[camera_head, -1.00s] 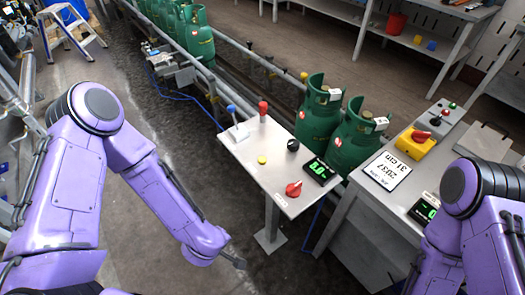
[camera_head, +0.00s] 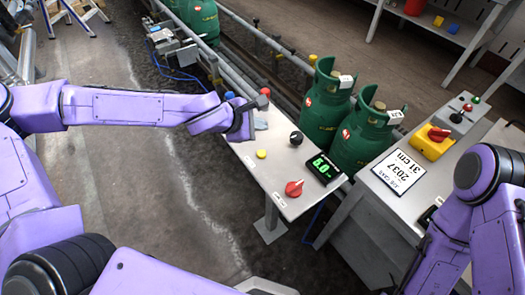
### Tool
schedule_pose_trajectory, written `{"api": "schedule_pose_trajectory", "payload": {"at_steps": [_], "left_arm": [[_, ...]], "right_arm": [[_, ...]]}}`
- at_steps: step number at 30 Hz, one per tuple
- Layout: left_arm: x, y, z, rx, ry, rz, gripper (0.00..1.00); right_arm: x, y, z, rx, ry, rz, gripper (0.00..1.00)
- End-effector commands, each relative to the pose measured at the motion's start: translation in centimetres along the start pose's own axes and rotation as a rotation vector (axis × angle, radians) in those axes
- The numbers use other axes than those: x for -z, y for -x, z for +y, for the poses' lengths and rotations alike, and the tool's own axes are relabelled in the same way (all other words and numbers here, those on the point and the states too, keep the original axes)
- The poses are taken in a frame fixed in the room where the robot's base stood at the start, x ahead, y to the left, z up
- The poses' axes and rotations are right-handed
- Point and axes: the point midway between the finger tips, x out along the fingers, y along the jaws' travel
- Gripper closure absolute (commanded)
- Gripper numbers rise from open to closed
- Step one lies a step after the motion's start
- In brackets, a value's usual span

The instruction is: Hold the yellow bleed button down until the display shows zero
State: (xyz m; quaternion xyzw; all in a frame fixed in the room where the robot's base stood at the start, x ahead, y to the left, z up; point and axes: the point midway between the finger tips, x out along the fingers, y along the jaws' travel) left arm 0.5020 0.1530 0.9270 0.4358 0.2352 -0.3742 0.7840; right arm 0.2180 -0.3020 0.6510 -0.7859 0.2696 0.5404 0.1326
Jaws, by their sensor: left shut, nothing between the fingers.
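The yellow bleed button (camera_head: 261,154) sits on the sloped grey panel (camera_head: 262,181), uncovered and seemingly unpressed. The display (camera_head: 323,169) on the same panel shows lit green digits that look like 6.0, too small to be sure. My left gripper (camera_head: 240,130) is shut and empty. It hangs over the panel's far left end, up and left of the yellow button and apart from it in the picture. My right gripper is not in view; only its purple arm shows at the right.
The panel also bears a black knob (camera_head: 296,138), a red knob (camera_head: 294,188), a red lever (camera_head: 265,92) and a blue lever partly hidden by my left gripper. Green cylinders (camera_head: 325,107) stand behind on the conveyor. A side bench (camera_head: 408,197) at right holds a card and yellow switch box (camera_head: 432,141).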

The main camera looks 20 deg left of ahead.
Motion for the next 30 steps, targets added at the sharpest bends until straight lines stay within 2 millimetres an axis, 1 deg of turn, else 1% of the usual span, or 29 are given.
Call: {"api": "schedule_pose_trajectory", "payload": {"at_steps": [4,8,19,24,30], "left_arm": [[0.2,-0.4,-0.3,0.001,-0.001,0.001,1.0],[0.8,-1.2,-0.9,0.002,-0.002,0.0,1.0],[3.4,-5.0,-3.6,0.003,-0.004,0.0,1.0],[4.2,-6.1,-4.4,0.003,-0.005,0.0,1.0],[4.4,-6.3,-4.6,0.003,-0.005,0.0,1.0]], "right_arm": [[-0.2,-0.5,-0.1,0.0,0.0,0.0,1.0],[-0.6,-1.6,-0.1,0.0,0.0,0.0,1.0],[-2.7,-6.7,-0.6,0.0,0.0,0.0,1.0],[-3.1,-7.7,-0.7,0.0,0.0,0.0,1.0],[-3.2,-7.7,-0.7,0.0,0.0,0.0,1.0]]}}
